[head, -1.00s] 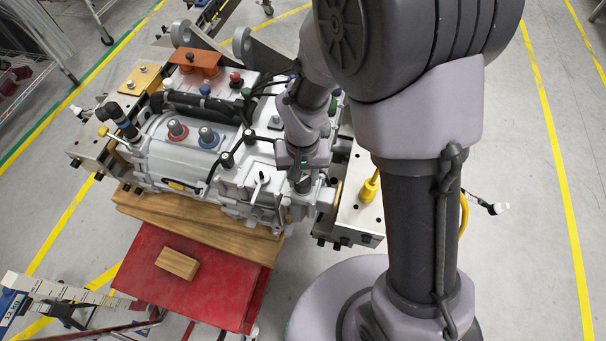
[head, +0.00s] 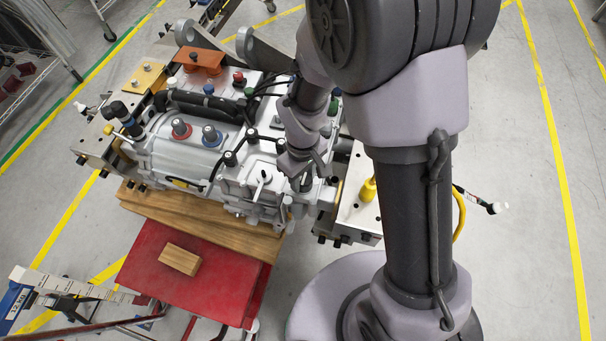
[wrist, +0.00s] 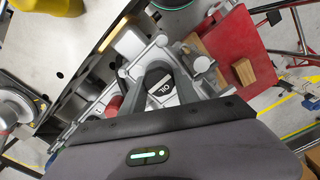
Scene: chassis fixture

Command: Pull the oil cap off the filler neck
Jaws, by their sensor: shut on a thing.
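The oil cap (wrist: 161,87), dark with a white "OIL" label, shows in the wrist view between the two dark fingers of my gripper (wrist: 166,84). The fingers are shut on it from both sides. In the head view my gripper (head: 298,172) is at the right end of the grey engine housing (head: 180,150), low over it. There the cap is hidden by my wrist. The filler neck is hidden beneath the cap and fingers, and I cannot tell whether the cap is still seated on it.
A red cart top (head: 190,285) with a wooden block (head: 179,259) stands in front of the housing. Wooden planks (head: 200,222) lie under it. A metal fixture plate (head: 357,215) with a yellow part (head: 368,188) is close on the right. Several knobs and hoses rise from the housing.

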